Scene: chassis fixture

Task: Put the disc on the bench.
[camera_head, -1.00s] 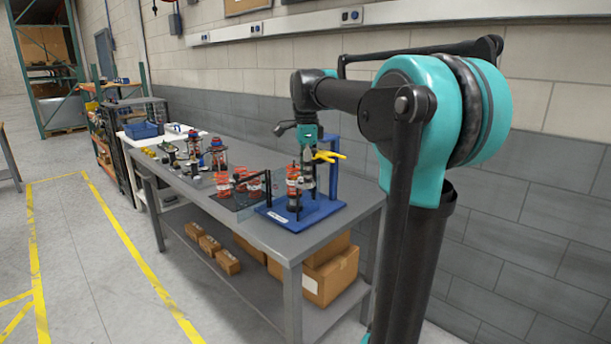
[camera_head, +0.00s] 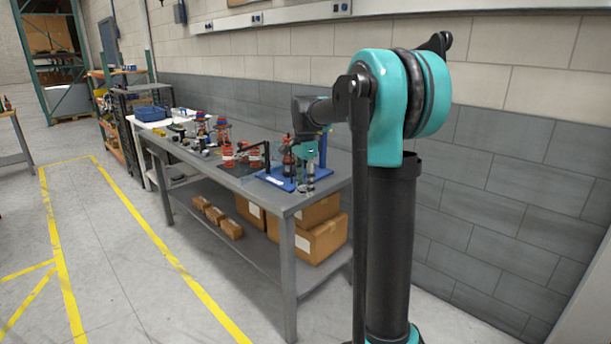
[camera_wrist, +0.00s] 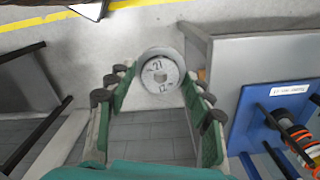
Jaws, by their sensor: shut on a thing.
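The disc (camera_wrist: 160,74) is a pale grey round piece with a small centre hole and dark numbers. It sits between the fingertips of my gripper (camera_wrist: 158,84), which is shut on it. In the wrist view, floor shows behind the disc, and the bench top (camera_wrist: 229,63) lies to its right. In the head view, my gripper (camera_head: 310,182) hangs by the near right end of the grey bench (camera_head: 250,185), in front of the blue fixture. The disc is too small to make out clearly there.
The blue fixture base (camera_wrist: 248,112), with an orange-and-black part, stands right of my gripper in the wrist view. Several red and metal parts (camera_head: 228,157) crowd the bench further left. Cardboard boxes (camera_head: 322,240) lie on its lower shelf. A narrow bare strip runs along the bench's front.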

